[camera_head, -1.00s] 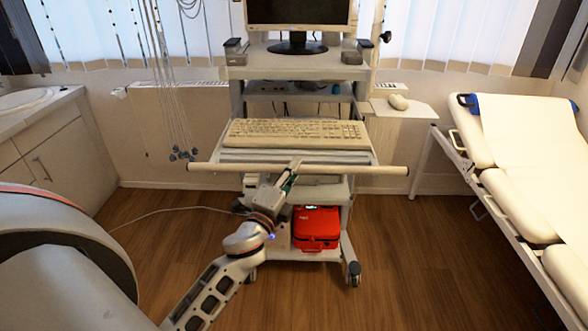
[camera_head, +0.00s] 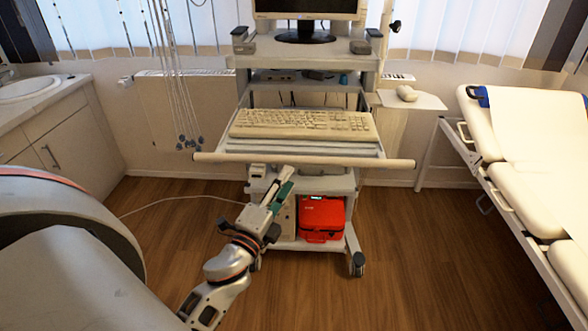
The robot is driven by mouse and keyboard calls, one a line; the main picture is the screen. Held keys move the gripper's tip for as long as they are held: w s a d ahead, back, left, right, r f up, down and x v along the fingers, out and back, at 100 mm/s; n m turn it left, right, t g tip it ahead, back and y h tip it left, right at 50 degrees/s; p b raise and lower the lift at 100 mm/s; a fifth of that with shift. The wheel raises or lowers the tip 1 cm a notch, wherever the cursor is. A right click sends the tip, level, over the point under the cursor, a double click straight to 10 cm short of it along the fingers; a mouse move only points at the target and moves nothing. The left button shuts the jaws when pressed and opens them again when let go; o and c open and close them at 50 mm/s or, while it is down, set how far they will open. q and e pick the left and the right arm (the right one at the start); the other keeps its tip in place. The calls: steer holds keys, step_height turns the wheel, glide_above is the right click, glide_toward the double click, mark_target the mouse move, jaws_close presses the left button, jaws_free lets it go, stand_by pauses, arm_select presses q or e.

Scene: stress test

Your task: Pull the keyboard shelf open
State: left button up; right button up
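The keyboard shelf (camera_head: 372,152) stands out from the front of a wheeled cart, with a beige keyboard (camera_head: 303,124) on it. A long pale handle bar (camera_head: 345,162) runs across its front edge and reaches past both sides. My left gripper (camera_head: 284,174) is just below the bar, a little left of its middle, and points up toward it. Its tips look apart from the bar. The gap between its fingers is too small to judge, and I see nothing held. My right gripper is not in view.
A monitor (camera_head: 306,8) stands on the cart's top, and a red case (camera_head: 321,218) sits on its bottom shelf. Cables (camera_head: 176,90) hang at the left, near a sink counter (camera_head: 52,110). A padded couch (camera_head: 530,195) stands at the right. The wooden floor in front is mostly clear.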

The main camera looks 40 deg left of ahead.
arm_select(q)
steer(key=shift+v, duration=1.5)
steer(key=s+d+f+n+g+h, duration=0.2)
steer(key=s+d+f+n+g, duration=0.1)
steer(key=f, duration=0.7)
steer(key=s+d+f+n+g+h, duration=0.2)
steer(key=s+d+f+n, duration=0.3)
steer(key=f, duration=0.4)
steer(key=s+d+f+n+g+h, duration=0.2)
steer(key=s+d+f+n+g, duration=0.2)
steer(key=d+f, duration=0.4)
step_height(320, 180, down, 3)
steer(key=shift+s+r+n, duration=0.1)
steer(key=shift+s+n, duration=0.4)
steer(key=shift+s, duration=0.6)
